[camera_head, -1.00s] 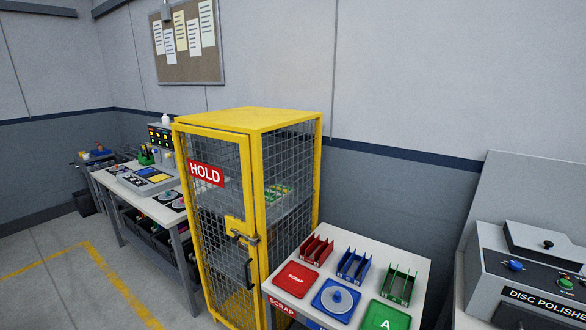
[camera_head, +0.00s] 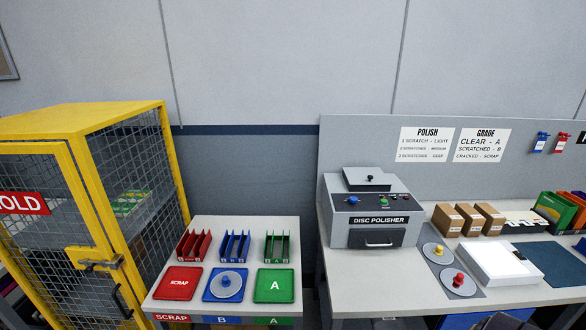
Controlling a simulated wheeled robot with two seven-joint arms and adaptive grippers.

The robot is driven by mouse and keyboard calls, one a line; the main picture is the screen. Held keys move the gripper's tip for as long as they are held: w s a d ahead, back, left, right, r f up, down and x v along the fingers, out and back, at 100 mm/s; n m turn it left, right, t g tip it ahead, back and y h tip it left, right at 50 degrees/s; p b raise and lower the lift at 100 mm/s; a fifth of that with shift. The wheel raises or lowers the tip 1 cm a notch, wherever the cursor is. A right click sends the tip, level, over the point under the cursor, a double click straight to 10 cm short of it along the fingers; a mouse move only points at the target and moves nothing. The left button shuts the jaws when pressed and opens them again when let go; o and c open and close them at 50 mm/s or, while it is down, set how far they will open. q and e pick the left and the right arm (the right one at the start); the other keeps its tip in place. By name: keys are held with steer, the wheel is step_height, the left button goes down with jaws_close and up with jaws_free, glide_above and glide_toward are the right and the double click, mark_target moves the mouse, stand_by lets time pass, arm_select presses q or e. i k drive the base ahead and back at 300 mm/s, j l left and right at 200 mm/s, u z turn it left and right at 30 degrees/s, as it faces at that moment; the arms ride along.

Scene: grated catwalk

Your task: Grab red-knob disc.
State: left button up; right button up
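The red-knob disc (camera_head: 459,284) is a grey disc with a red knob on top. It lies on a dark grey pad on the right workbench (camera_head: 390,290), near the front edge. A similar disc with a yellow knob (camera_head: 437,252) lies just behind it on the same pad.
The disc polisher (camera_head: 372,210) stands left of the discs, a white flat box (camera_head: 498,262) to their right. Brown boxes (camera_head: 467,218) sit behind. A separate table holds red, blue and green trays (camera_head: 275,285); another grey disc lies on the blue one. A yellow cage (camera_head: 90,200) stands left.

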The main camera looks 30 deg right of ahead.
mark_target(455, 280)
steer(key=z, duration=2.6)
steer(key=i+j, duration=0.05)
